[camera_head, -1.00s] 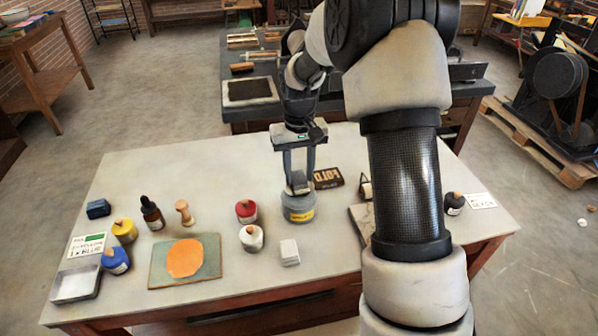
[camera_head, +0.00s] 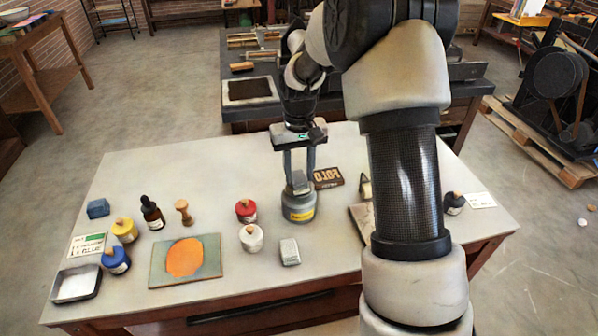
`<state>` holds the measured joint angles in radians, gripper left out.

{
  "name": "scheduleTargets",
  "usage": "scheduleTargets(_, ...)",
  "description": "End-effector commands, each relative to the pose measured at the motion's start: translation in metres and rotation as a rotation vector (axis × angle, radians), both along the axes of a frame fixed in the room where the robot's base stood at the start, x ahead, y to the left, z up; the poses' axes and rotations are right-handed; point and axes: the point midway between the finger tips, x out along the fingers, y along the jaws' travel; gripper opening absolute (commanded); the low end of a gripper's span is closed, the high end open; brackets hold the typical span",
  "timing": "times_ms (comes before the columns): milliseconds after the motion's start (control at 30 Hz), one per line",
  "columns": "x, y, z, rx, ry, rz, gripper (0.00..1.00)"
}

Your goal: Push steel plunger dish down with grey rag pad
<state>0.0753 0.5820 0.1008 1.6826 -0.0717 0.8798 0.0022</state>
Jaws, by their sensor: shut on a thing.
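The steel plunger dish (camera_head: 300,208) is a grey round can with a yellow label, standing upright near the middle of the table. My gripper (camera_head: 300,179) hangs over it, fingers pointing down, shut on a small grey block that looks like the rag pad (camera_head: 300,183). The pad is at the top of the can and appears to touch it, though a small gap cannot be ruled out. The pad and fingers hide part of the can's top, so how far down the dish sits cannot be told.
Close by are a red-topped jar (camera_head: 246,211), a white jar (camera_head: 251,238), a pale grey block (camera_head: 289,252) and a dark lettered block (camera_head: 327,178). A board with an orange disc (camera_head: 185,258) lies left. My arm covers the table's right part.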

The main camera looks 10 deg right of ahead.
Motion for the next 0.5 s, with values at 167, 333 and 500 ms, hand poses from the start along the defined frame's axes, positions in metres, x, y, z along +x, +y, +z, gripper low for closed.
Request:
scheduleTargets(167, -0.001, 0.0, 0.0, 0.0, 0.003, 0.0, 0.17)
scheduleTargets(333, -0.001, 0.0, 0.012, 0.0, 0.003, 0.0, 0.17)
scheduleTargets(500, -0.001, 0.0, 0.026, 0.0, 0.002, 0.0, 0.17)
